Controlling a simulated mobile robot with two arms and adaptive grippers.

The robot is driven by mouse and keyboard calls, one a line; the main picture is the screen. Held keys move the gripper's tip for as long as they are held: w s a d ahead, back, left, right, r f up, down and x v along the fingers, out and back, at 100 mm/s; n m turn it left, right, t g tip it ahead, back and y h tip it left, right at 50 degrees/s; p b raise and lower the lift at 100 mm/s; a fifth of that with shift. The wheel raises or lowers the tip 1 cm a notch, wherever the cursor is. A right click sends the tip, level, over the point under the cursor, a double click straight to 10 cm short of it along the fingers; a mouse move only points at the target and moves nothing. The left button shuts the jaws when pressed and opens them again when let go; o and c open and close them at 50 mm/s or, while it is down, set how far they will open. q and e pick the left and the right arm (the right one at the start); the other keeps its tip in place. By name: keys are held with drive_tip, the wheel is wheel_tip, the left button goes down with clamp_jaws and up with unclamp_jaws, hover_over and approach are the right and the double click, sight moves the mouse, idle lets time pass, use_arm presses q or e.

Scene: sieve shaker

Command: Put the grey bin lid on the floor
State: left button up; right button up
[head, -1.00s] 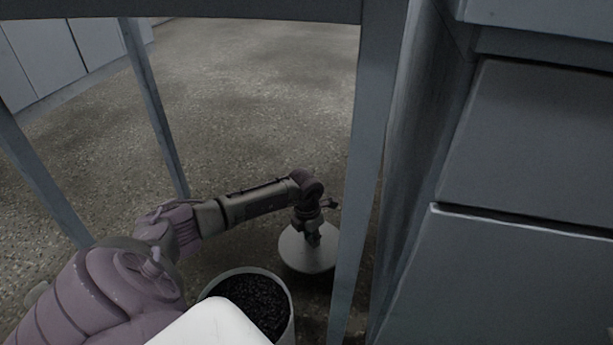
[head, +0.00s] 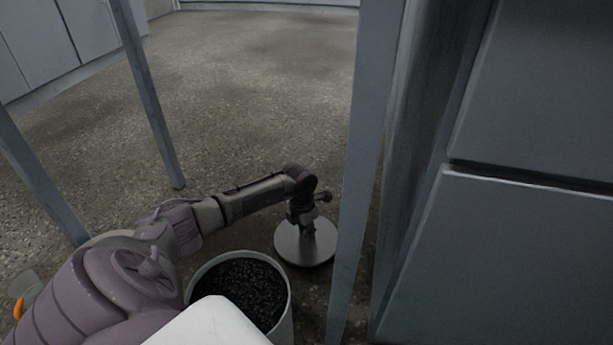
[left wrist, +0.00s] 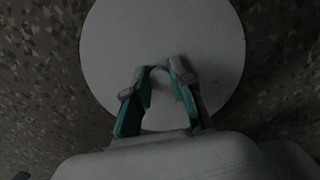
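The grey bin lid (head: 305,243) is a flat round disc, level or nearly so, between the bin and the table leg in the head view. It also fills the middle of the left wrist view (left wrist: 115,45). My left gripper (left wrist: 161,68) points down over the lid's centre, its two fingers closed in on either side of the small handle, which they partly hide. The lid is at or just above the floor; I cannot tell if it touches. The open bin (head: 286,318), filled with dark granules, stands left of and nearer than the lid. My right gripper is not in view.
A grey table leg (head: 356,190) rises close to the right of the lid, with a grey drawer cabinet (head: 500,260) beyond. Another leg (head: 150,100) stands behind my left arm. The speckled floor (head: 260,90) is clear farther back.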

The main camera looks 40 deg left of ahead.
sight(303, 239)
use_arm(q)
drive_tip(key=o, duration=0.4)
drive_tip(key=shift+s+r+p, duration=0.25)
drive_tip(key=shift+r+p, duration=1.15)
drive_tip(key=shift+r, duration=0.65)
drive_tip(key=shift+s+r+p, duration=0.2)
drive_tip(key=shift+r+p, duration=1.15)
drive_tip(key=shift+r, duration=0.65)
drive_tip(key=shift+s+r+p, duration=0.25)
drive_tip(key=shift+r+p, duration=1.15)
drive_tip(key=shift+r, duration=0.65)
